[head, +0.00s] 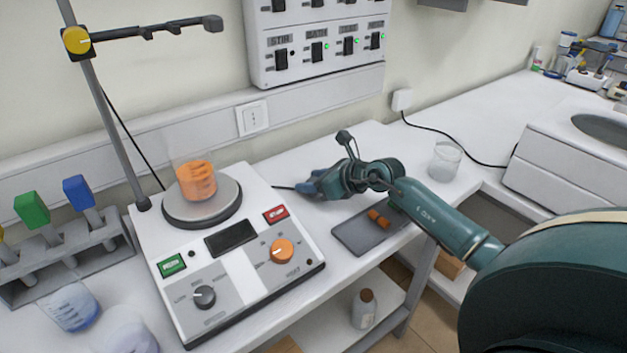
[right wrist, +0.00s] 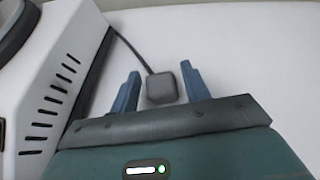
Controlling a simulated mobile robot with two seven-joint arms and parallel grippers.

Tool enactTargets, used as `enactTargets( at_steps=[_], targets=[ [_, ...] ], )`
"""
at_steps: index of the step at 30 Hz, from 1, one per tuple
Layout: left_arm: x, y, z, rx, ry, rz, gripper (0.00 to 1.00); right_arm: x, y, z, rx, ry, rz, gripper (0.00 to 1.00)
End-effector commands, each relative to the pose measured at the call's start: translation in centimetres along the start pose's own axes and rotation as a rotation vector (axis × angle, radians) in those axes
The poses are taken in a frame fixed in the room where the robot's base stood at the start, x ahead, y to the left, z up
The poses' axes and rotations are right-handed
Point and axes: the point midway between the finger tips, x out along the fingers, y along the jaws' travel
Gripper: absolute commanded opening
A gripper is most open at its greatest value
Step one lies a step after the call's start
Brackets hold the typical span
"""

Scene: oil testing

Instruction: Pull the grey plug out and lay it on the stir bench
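The grey plug (right wrist: 161,88) lies on the white stir bench (right wrist: 245,40) in the right wrist view, with its dark cable running up and left to the hotplate stirrer (right wrist: 45,85). My right gripper (right wrist: 160,86) is open, with one blue finger on each side of the plug and a gap to each. In the head view my right gripper (head: 312,187) is low over the bench, right of the stirrer, and largely hides the plug. The wall socket (head: 252,117) behind the stirrer has nothing in it. My left gripper is not in view.
A beaker of orange liquid (head: 196,181) stands on the stirrer's plate. A grey tray (head: 352,238) with orange pieces lies in front of my right gripper. An empty glass beaker (head: 445,163) stands to the right. A white plug (head: 402,99) is in the wall at the back.

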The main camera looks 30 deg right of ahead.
Motion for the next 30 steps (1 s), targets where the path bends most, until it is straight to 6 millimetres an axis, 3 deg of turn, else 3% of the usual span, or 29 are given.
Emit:
enactTargets(
  at_steps=[3,14,30],
  targets=[
    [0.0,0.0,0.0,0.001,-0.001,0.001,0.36,0.0,0.0,0.0,0.000,0.000,0.000,0.56],
    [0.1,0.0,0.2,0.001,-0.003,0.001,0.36,-1.0,-0.1,-0.1,-0.003,0.001,-0.002,0.56],
    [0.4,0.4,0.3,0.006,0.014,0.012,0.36,-10.7,0.1,-0.2,-0.003,0.004,0.002,0.56]
  ],
)
